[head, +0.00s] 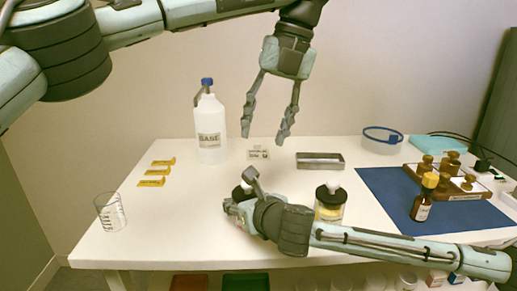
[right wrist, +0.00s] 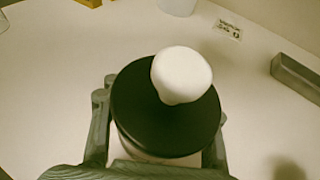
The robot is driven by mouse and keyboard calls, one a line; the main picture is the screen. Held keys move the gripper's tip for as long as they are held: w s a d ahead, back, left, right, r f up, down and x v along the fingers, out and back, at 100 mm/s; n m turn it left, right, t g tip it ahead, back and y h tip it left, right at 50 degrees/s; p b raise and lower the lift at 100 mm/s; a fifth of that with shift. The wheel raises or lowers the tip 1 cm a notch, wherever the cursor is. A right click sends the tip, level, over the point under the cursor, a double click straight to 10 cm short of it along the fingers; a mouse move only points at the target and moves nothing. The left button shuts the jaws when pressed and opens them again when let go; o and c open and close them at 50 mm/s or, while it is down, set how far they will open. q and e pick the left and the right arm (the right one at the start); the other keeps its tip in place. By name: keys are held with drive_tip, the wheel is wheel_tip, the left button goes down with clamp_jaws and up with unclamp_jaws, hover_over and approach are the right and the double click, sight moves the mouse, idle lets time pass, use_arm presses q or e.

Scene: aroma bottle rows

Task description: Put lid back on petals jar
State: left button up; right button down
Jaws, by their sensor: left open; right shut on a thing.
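My right gripper (head: 244,193) reaches in from the right, low over the middle of the table. It is shut on a black round lid (right wrist: 150,110) with a white knob (right wrist: 182,75); the fingers are on both sides of it. Something pale shows just under the lid, probably a jar, but the arm hides most of it and I cannot tell how the lid sits. Another jar (head: 329,211) with yellowish contents, a dark lid and a pale knob stands to the right, behind my right forearm. My left gripper (head: 270,120) is open and empty, pointing down above the table.
A white bottle with a blue cap (head: 211,135) stands behind left, near yellow strips (head: 157,173). A glass beaker (head: 110,213) is at front left. A metal tray (head: 320,161) lies behind. A blue mat (head: 385,185) holds an amber bottle (head: 421,208), beside a wooden bottle rack.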

use_arm(q)
drive_tip(key=shift+d+r, duration=0.15)
drive_tip(key=shift+r, duration=0.4)
use_arm(e)
drive_tip(key=c, duration=0.6)
unclamp_jaws()
drive_tip(key=v, duration=1.2)
use_arm(q)
drive_tip(key=shift+s, duration=0.1)
use_arm(e)
drive_tip(key=shift+s+f, duration=0.1)
